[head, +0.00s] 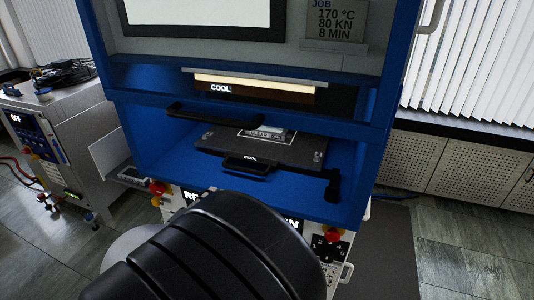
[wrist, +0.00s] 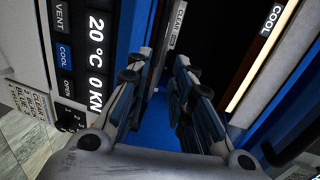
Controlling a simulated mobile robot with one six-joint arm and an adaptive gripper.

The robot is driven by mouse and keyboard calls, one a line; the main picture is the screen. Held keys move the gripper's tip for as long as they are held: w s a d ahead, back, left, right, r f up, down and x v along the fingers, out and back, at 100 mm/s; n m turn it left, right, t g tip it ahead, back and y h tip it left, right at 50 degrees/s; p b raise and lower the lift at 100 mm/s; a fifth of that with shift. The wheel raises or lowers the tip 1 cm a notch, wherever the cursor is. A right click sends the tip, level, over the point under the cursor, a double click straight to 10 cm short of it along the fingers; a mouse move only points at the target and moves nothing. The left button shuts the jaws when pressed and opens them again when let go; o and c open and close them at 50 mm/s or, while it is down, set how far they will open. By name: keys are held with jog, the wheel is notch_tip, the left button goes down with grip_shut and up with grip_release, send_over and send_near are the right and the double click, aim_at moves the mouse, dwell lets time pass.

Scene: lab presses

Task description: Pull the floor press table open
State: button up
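The floor press (head: 150,140) is a blue cabinet in the middle of the head view. Its table (head: 290,152) is a dark flat plate in the lower opening, with a black handle (head: 248,167) at its front edge marked COOL. A grey block with a CLEAN-like label (head: 268,134) lies on the plate. My gripper (wrist: 163,62) shows in the wrist view with its two fingers apart and blue press surface between them. Nothing is visibly held. In the head view my dark arm hides the gripper. I cannot make out the handle in the wrist view.
The control panel with 20 °C and 0 KN (wrist: 95,50) is left of the fingers in the wrist view. Red buttons (head: 157,188) sit below the opening. A grey machine (head: 65,125) stands at the left. Floor is free at the right (head: 450,260).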

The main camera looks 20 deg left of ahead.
aim_at(245, 171)
jog(key=b+x, duration=0.1)
jog(key=x, duration=0.7)
jog(key=b+x, duration=0.2)
jog(key=x, duration=0.6)
jog(key=shift+w+d+b, duration=0.25)
jog(key=shift+b, duration=0.05)
jog(key=shift+c, duration=0.2)
grip_shut()
